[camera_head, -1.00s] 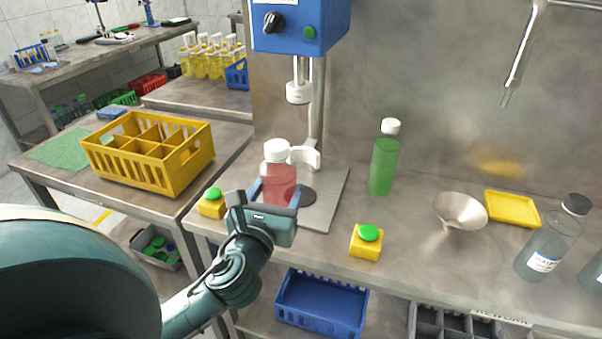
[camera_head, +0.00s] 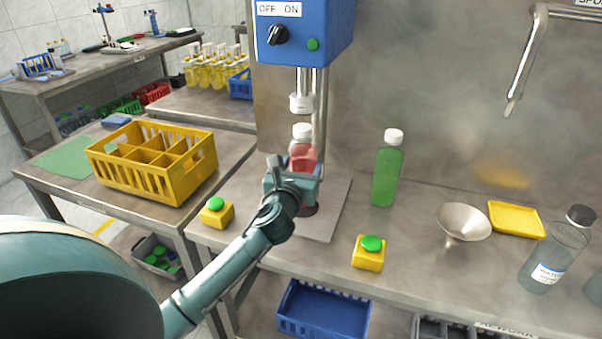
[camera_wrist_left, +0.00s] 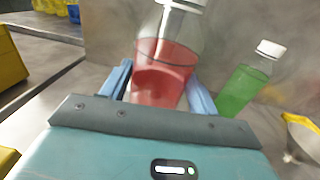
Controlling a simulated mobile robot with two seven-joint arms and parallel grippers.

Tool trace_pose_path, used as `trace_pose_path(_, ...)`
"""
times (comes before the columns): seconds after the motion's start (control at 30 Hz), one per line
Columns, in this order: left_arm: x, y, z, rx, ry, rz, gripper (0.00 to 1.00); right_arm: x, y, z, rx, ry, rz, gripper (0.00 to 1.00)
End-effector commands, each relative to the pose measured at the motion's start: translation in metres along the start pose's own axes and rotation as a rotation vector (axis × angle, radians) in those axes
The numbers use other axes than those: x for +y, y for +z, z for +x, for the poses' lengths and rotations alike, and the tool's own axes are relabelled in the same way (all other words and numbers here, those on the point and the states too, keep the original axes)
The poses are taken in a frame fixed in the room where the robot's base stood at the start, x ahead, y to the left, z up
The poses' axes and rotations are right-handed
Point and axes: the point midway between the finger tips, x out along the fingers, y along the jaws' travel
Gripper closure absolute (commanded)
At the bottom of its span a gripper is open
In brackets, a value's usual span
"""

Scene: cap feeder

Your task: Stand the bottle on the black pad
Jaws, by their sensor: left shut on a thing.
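The bottle (camera_head: 303,153) has red liquid and a white cap. My left gripper (camera_head: 299,172) is shut on it, one finger on each side; the hold also shows in the left wrist view (camera_wrist_left: 160,88). The bottle is close to upright, below the white capping head (camera_head: 301,103) of the blue machine. Part of the dark round pad (camera_head: 309,210) shows just below my gripper, on the grey base plate. The gripper hides the bottle's bottom, so I cannot tell whether it touches the pad. My right gripper is not in view.
A green bottle (camera_head: 387,170) stands right of the base plate. Yellow boxes with green buttons stand left (camera_head: 216,212) and front right (camera_head: 369,253) of it. A metal funnel (camera_head: 463,222) and yellow tray (camera_head: 515,219) are farther right. A yellow crate (camera_head: 155,165) is on the left table.

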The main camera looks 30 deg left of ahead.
Motion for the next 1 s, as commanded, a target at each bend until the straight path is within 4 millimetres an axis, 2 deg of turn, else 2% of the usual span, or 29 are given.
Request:
trace_pose_path(0.1, -0.0004, -0.0121, 0.0001, -0.005, -0.001, -0.002, 0.86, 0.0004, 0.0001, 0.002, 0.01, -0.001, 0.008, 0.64)
trace_pose_path(0.47, -0.0002, -0.0146, 0.0, -0.006, -0.001, 0.0, 0.86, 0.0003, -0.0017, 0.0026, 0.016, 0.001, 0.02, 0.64)
trace_pose_path(0.5, -0.0001, -0.016, -0.0003, -0.001, 0.0, 0.0, 0.36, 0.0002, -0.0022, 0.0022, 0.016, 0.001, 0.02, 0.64)
trace_pose_path(0.73, -0.0001, -0.0159, -0.0003, -0.001, 0.0, 0.0, 0.18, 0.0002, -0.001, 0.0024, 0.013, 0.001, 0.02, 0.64)
trace_pose_path(1.0, 0.0, -0.013, -0.0003, -0.001, 0.0, 0.0, 0.18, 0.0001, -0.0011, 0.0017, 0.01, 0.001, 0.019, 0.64)
